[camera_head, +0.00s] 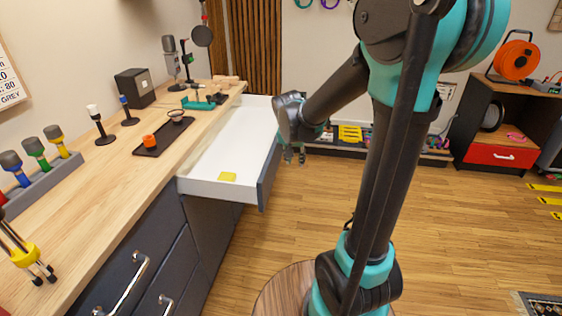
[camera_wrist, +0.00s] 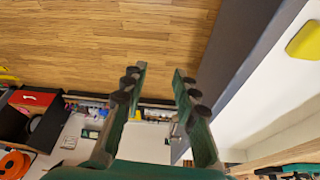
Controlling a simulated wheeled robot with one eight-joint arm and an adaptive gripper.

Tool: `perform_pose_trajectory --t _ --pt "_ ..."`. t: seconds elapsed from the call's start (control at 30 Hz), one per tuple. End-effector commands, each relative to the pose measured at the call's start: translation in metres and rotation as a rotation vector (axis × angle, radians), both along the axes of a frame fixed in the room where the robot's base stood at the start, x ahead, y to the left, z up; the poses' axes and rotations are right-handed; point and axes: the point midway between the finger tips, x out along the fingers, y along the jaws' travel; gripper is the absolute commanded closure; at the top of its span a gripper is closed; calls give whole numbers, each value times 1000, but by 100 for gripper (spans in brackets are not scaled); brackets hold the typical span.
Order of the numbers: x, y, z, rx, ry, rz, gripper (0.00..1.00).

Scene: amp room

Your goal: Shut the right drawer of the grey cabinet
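The grey cabinet (camera_head: 165,245) stands at the left under a wooden worktop. Its right drawer (camera_head: 205,188) is pulled out, with white walls and floor and a dark grey front (camera_head: 268,180). My gripper (camera_head: 291,160) is by the outer side of that front, near its far end. In the wrist view my gripper (camera_wrist: 160,70) is open, with nothing between its fingers. The drawer front (camera_wrist: 240,45) runs along the right of the fingers there. I cannot tell whether they touch it. The front's handle is hidden in the head view.
A yellow block (camera_head: 227,177) lies in the drawer. The worktop (camera_head: 105,185) holds microphones, a dark tray and small items. A round wooden top (camera_head: 285,290) is near my base. Open wooden floor (camera_head: 465,220) lies to the right.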

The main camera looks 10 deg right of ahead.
Motion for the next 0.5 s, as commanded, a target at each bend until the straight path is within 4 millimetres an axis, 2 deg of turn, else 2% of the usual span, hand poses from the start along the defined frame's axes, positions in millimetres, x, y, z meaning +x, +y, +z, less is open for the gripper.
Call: perform_pose_trajectory --t 0.03,0.2,0.5 --pt "-22 -10 -4 3 4 35 80" --pt "-71 -24 -16 11 12 156 100" --pt "-126 -34 -35 36 11 265 100"
